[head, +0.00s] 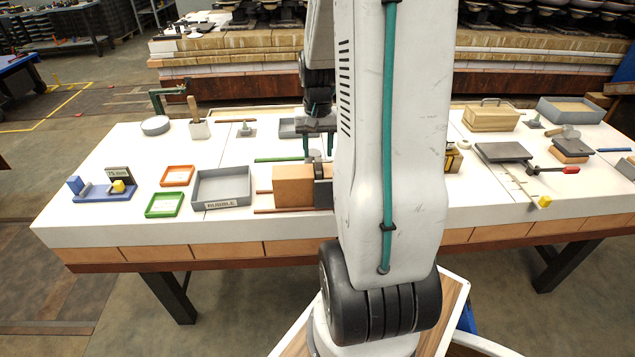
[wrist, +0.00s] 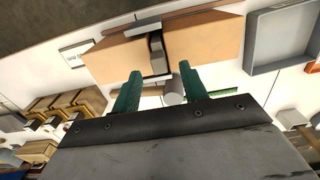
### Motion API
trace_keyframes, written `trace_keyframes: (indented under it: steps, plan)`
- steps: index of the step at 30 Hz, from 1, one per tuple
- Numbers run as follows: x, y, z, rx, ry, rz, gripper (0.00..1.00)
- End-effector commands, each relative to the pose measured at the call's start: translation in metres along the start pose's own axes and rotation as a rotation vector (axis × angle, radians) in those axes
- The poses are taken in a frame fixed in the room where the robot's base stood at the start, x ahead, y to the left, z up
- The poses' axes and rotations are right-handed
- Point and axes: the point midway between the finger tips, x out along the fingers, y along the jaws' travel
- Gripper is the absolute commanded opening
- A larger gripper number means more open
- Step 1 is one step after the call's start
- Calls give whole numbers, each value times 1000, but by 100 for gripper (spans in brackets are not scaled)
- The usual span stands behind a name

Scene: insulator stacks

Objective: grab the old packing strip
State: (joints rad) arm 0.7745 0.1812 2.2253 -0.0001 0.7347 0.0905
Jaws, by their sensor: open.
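My gripper (head: 318,154) is above the middle of the white table, its two green fingers apart and pointing down. In the wrist view, the open gripper (wrist: 160,72) has nothing held between its fingertips. A dark grey strip (wrist: 157,52) stands in the gap between two tan blocks, just beyond the fingertips; it looks like the old packing strip, though I cannot be sure. In the head view, dark grey material (head: 323,192) shows at the right end of the left tan block (head: 293,187). My arm hides the other block there.
A pale grey cylinder (wrist: 173,94) stands close by. Orange (head: 177,176) and green (head: 164,205) trays lie farther left. Tools and a wooden box (head: 491,118) occupy the right.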

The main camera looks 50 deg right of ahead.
Motion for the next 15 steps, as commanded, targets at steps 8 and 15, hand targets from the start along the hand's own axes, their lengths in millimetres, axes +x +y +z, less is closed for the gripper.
trace_keyframes:
  steps: [8, 15]
  plan:
    - [40, 2, 1, -1, -4, 0, 44]
    - [43, 1, 0, -1, 0, 0, 44]
